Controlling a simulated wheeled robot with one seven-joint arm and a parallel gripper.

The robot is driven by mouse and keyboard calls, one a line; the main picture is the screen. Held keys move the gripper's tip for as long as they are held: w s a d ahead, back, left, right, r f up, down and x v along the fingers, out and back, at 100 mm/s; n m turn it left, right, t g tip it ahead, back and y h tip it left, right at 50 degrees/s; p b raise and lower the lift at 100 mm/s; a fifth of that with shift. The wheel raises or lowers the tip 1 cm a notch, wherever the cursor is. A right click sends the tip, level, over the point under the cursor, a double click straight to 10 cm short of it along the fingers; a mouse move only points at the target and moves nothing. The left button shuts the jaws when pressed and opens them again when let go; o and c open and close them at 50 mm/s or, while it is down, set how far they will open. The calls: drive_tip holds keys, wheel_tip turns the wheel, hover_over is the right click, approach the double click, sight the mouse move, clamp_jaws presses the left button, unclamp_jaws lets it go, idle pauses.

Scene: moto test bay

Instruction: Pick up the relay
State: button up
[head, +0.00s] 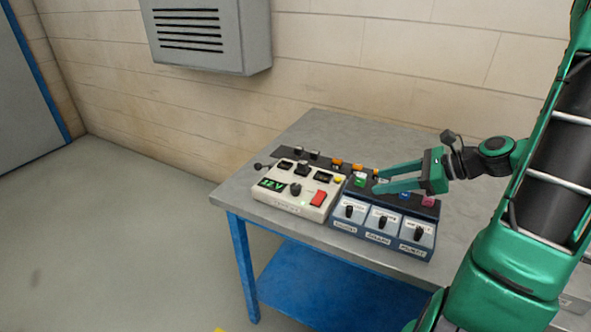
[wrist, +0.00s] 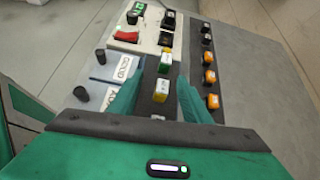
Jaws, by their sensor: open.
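Small coloured blocks that look like relays sit on the dark strip behind the blue switch box; I cannot tell which is the task's relay. A yellow-topped block (wrist: 161,86) shows between the fingers of my gripper (wrist: 160,92) in the wrist view. A green block (head: 360,181) stands just left of the fingertips in the head view; it also shows beyond the yellow one in the wrist view (wrist: 165,62). My gripper (head: 377,181) is open and empty, low over the strip. Contact with the yellow block cannot be told.
The blue box (head: 382,226) with several knobs stands at the front. A cream control box (head: 290,205) with a red switch is left of it. Orange blocks (head: 336,162) stand in a rear row. The grey table (head: 330,128) is clear toward the wall.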

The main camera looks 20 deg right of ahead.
drive_tip(key=shift+w+f+m+t+y, duration=0.15)
drive_tip(key=shift+f+m+t+y, duration=0.15)
drive_tip(key=shift+m, duration=0.2)
drive_tip(key=shift+w, duration=0.15)
approach(306, 163)
drive_tip(key=w+a+f, duration=0.2)
drive_tip(key=f, duration=0.1)
drive_tip(key=w+a, duration=0.1)
drive_tip(key=w+a+f, duration=0.1)
drive_tip(key=w+a, duration=0.1)
drive_tip(key=shift+a, duration=0.1)
drive_tip(key=shift+w+a+f, duration=0.25)
drive_tip(key=shift+w+a, duration=0.05)
drive_tip(key=shift+w, duration=0.05)
clamp_jaws()
